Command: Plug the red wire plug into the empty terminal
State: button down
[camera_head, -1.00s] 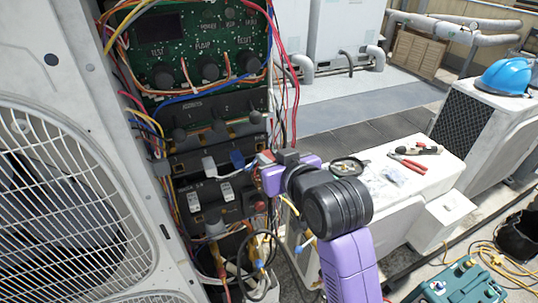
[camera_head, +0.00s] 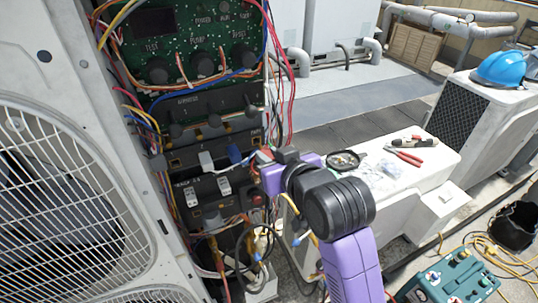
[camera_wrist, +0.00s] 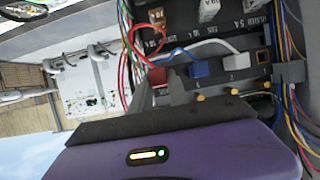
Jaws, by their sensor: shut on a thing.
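The red wire plug (camera_wrist: 158,76) is at the left end of a row of terminals in the wrist view, with a red wire looping up from it. My gripper (camera_head: 268,174) is shut on it at the right side of the cabinet; its dark finger (camera_wrist: 178,92) is beside the plug. I cannot tell whether the plug is seated or just clear of the panel. A blue plug (camera_wrist: 200,68) and a white plug (camera_wrist: 236,62) sit in the same row. The empty terminal (camera_wrist: 263,57), with an orange-brown inside, is at the row's right end in the wrist view.
Loose wires (camera_head: 288,75) hang down the cabinet's right edge near my gripper. More wires (camera_wrist: 290,100) bundle past the empty terminal. A fan grille (camera_head: 60,215) stands at left. A white unit (camera_head: 440,160) with pliers (camera_head: 407,158) on top is at right.

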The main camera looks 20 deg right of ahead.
jog(key=shift+s+p, duration=0.5)
jog(key=shift+s, duration=1.45)
jog(key=c, duration=2)
grip_release()
jog(key=shift+c, duration=0.2)
jog(key=shift+f, duration=0.1)
grip_shut()
